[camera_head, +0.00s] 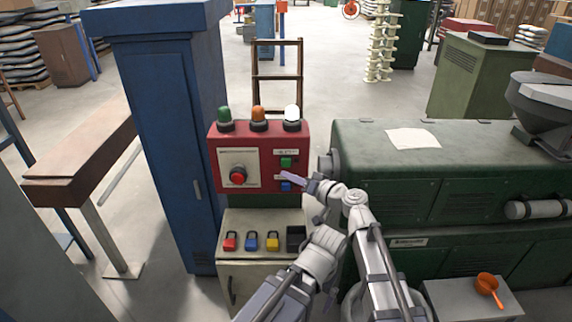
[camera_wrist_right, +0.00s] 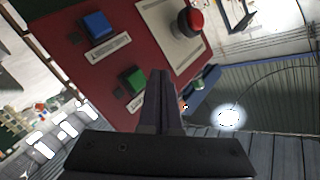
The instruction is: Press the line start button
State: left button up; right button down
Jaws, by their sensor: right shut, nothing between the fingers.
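A red control box (camera_head: 258,150) carries a green button (camera_head: 286,162) above a blue button (camera_head: 286,187), each with a small label too small to read. A red mushroom button (camera_head: 238,174) sits on a pale plate to their left. My right gripper (camera_head: 288,177) is shut and empty in front of the box, its tips between the green and blue buttons in the head view. In the right wrist view the closed fingers (camera_wrist_right: 161,78) appear beside the green button (camera_wrist_right: 132,79); I cannot tell whether they touch the box. The blue button (camera_wrist_right: 97,26) is farther off.
Green, orange and white lamps (camera_head: 258,117) stand on the box. Below, red, blue and yellow padlocks (camera_head: 251,243) lie on a cabinet. A blue cabinet (camera_head: 165,130) stands close left, a green machine (camera_head: 440,190) close right. An orange scoop (camera_head: 488,288) rests lower right.

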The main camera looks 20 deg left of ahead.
aim_at(282, 164)
jog(key=shift+w+a, duration=0.2)
jog(key=shift+w, duration=0.5)
jog(key=shift+w+a, duration=0.2)
jog(key=shift+w, duration=0.5)
dwell(0.9)
jog(key=shift+w+a, duration=0.1)
jog(key=shift+w, duration=0.3)
jog(key=shift+w+a, duration=0.15)
jog(key=shift+w, duration=0.3)
dwell(0.7)
dwell(0.3)
jog(key=shift+s+d, duration=0.25)
jog(key=shift+s, duration=0.6)
jog(key=s, duration=0.2)
jog(key=s+d, duration=0.1)
jog(key=s, duration=0.1)
jog(key=shift+s+d, duration=0.2)
jog(key=shift+s, duration=0.2)
